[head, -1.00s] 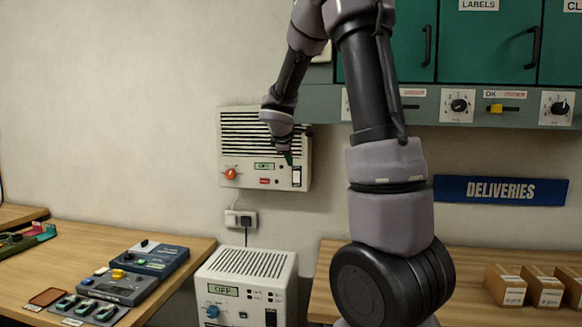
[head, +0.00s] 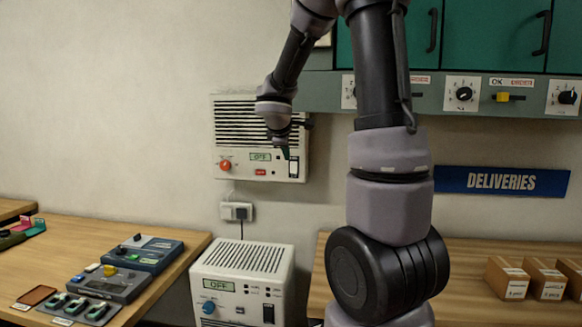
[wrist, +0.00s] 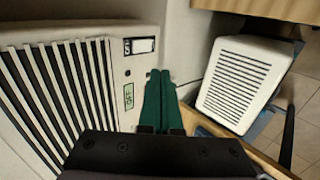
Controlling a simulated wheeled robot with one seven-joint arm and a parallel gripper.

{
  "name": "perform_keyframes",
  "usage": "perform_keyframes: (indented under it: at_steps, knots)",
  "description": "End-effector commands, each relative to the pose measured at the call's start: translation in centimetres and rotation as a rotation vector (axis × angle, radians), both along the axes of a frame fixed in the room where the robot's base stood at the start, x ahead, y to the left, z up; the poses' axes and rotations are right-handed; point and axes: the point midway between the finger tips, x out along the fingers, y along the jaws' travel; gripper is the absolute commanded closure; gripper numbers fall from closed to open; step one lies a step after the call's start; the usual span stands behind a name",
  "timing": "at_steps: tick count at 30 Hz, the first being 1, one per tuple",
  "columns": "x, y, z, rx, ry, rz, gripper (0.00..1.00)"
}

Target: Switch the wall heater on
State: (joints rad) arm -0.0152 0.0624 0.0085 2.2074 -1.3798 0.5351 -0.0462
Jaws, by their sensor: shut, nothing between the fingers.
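The wall heater (head: 233,144) is a cream box on the wall with dark slats. Its small display (head: 260,157) reads OFF. My gripper (head: 286,153) is shut and empty in front of the heater's lower right, just up and left of the rocker. In the wrist view, its green fingertips (wrist: 160,75) are together beside the heater's face (wrist: 107,40). The heater's display (wrist: 128,97) and rocker (wrist: 140,46) show there. Contact cannot be told.
A similar cream unit (head: 240,258) stands below, its display also reading OFF. A socket with a plug (head: 237,211) is between them. Control boxes (head: 145,252) lie on the left table. Cartons (head: 508,278) stand on the right bench. A green cabinet with dials hangs at upper right.

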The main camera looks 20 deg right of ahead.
Motion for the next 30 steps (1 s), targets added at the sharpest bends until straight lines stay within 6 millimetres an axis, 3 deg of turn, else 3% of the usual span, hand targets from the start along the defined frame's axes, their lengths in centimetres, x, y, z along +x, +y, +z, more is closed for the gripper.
perform_keyframes:
  at_steps: [11,24,30]
  knots:
    - [0.9,-0.6,-1.1,-0.001,0.003,-0.001,1.0]
    - [6.2,-4.3,-7.3,0.0,0.005,-0.001,1.0]
    - [8.6,-5.8,-7.3,0.001,0.0,-0.002,1.0]
